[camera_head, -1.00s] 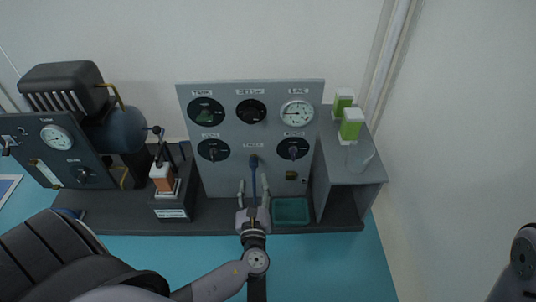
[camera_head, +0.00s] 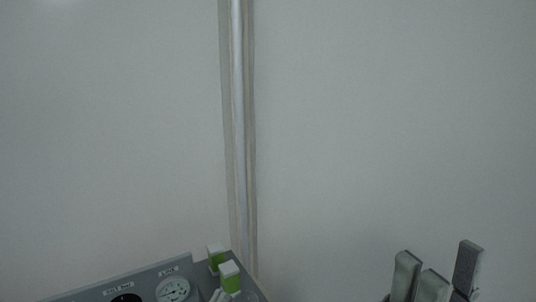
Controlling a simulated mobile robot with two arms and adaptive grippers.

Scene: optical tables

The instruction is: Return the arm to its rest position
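My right gripper (camera_head: 437,262) stands at the bottom right, in front of the bare wall. Its grey fingers point up and are spread apart, with only wall between the tips. The rest of that arm is below the frame. Small pale shapes at the bottom edge, beside the green-and-white boxes, may be tips of my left gripper, but I cannot tell for sure. The rest of my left arm is out of view.
The grey gauge panel (camera_head: 138,280) shows only its top edge at the bottom left, with a white dial (camera_head: 172,290). Two green-and-white boxes (camera_head: 216,256) (camera_head: 230,277) stand beside it. A pale pipe (camera_head: 238,120) runs up the wall. The wall area above is clear.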

